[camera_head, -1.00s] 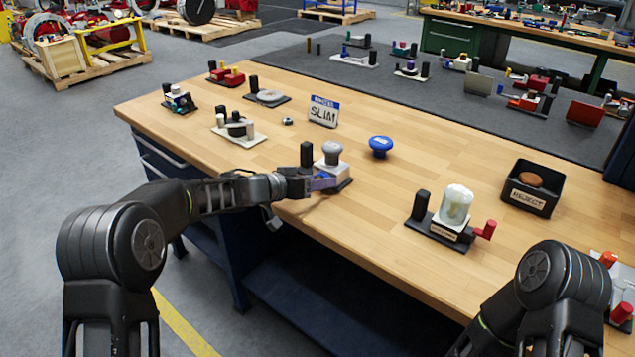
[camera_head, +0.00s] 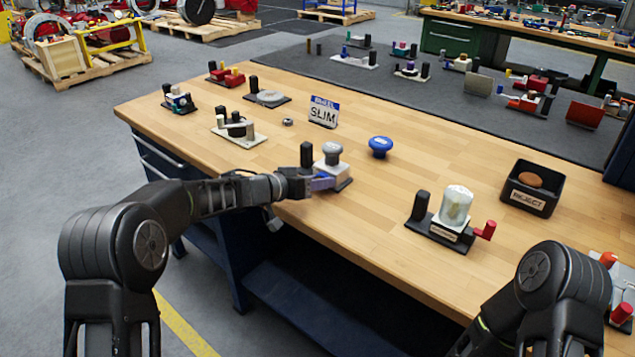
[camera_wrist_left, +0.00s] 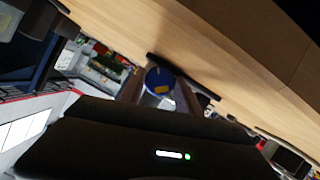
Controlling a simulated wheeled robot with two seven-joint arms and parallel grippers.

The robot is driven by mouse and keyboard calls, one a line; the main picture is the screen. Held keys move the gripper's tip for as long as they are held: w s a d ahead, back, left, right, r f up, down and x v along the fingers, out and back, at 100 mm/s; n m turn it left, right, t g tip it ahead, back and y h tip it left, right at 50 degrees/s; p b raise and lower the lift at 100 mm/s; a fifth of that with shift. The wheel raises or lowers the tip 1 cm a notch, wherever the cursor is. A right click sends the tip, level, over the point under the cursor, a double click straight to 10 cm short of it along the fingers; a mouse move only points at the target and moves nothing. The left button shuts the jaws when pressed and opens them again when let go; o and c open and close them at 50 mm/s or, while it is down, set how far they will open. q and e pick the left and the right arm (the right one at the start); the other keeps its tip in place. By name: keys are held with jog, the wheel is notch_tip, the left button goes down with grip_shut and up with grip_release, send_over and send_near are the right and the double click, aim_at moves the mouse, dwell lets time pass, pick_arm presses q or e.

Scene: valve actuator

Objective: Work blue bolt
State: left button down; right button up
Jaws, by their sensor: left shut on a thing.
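My left gripper (camera_head: 308,184) reaches in from the left to the near side of a small fixture with a grey round knob (camera_head: 332,151), a black post (camera_head: 306,155) and a pale block (camera_head: 333,171). In the left wrist view, a blue round bolt head (camera_wrist_left: 159,80) with a yellow mark sits between the fingers, and the gripper (camera_wrist_left: 158,97) is shut on it. In the head view the bolt is mostly hidden at the gripper, where a bluish-purple patch shows. My right arm shows at the lower right; its gripper is out of view.
A separate blue knob (camera_head: 380,146) stands on the wooden bench (camera_head: 420,165). A SLIM sign (camera_head: 323,112) is behind the fixture. A fixture with a clear-wrapped part (camera_head: 455,205) and a black REJECT bin (camera_head: 531,187) stand to the right. The bench between is clear.

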pick_arm(q)
jog(key=shift+m, duration=0.3)
jog(key=shift+s+m+t+y, duration=0.1)
jog(key=shift+m+t+y, duration=0.2)
jog(key=shift+m+y, duration=0.1)
jog(key=shift+d+f+m+y+b, duration=0.1)
jog(key=shift+f+m+y+b, duration=0.05)
jog(key=shift+m+y+b, duration=0.25)
jog(key=m+t+b, duration=0.1)
jog(key=b, duration=0.2)
jog(key=shift+f+m+y+b, duration=0.1)
jog(key=shift+m+y+b, duration=0.2)
jog(key=shift+m+y, duration=0.1)
jog(key=shift+r+m+b, duration=0.2)
jog(key=shift+m+b, duration=0.2)
jog(key=shift+b, duration=0.2)
jog(key=c, duration=1.1)
grip_release()
jog(key=shift+s+r, duration=0.1)
